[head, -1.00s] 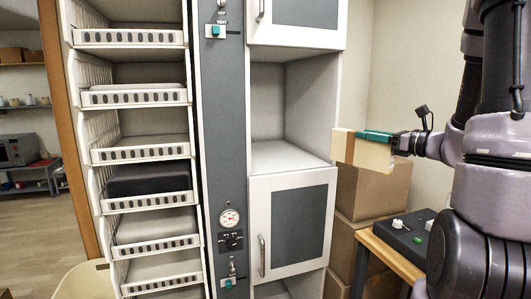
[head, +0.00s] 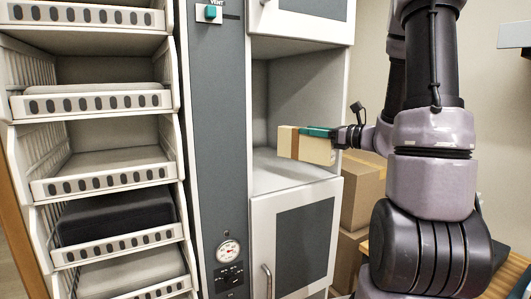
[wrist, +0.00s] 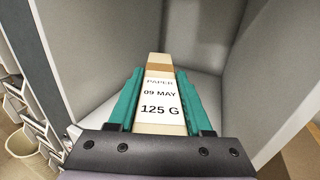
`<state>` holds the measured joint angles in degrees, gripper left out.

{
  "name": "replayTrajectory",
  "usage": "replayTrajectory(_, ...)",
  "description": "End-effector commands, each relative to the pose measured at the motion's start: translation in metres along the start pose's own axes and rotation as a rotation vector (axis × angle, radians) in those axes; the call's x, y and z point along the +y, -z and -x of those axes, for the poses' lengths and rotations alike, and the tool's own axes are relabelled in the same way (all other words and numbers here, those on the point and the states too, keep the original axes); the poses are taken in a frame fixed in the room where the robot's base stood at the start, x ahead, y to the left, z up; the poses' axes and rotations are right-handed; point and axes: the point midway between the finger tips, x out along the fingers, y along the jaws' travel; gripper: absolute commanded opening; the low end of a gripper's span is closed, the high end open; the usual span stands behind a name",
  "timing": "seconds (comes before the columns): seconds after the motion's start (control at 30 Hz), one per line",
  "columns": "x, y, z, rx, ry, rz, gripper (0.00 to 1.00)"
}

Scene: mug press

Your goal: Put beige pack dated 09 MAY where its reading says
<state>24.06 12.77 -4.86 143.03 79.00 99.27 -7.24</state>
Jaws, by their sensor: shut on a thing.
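The beige pack (head: 310,149) has a brown band and is held level in my gripper (head: 320,132), at the mouth of the open middle compartment (head: 295,95) of the grey cabinet. In the wrist view the pack (wrist: 158,118) carries a white label reading PAPER, 09 MAY, 125 G. The teal fingers of my gripper (wrist: 160,105) are closed on both its sides. The compartment's pale floor (wrist: 205,85) and walls show beyond the pack. In the head view the pack appears above the compartment floor, and I cannot tell how far inside it is.
Left of the cabinet is a rack of white trays (head: 95,105); one tray holds a dark pack (head: 115,217). A gauge (head: 229,249) and switches sit on the grey panel. A closed door (head: 300,245) is below the compartment. Cardboard boxes (head: 360,190) stand at right.

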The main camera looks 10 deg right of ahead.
Motion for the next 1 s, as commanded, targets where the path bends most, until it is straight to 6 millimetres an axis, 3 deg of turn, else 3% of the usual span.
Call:
replayTrajectory(0.4,-0.042,0.000,-0.105,-0.001,-0.005,0.001,0.00)
replayTrajectory(0.7,-0.067,-0.001,-0.165,-0.002,-0.003,0.000,0.00)
replayTrajectory(0.83,-0.067,0.020,-0.163,0.001,0.000,-0.005,0.00)
replayTrajectory(1.0,-0.067,0.031,-0.163,-0.001,-0.001,-0.001,0.00)
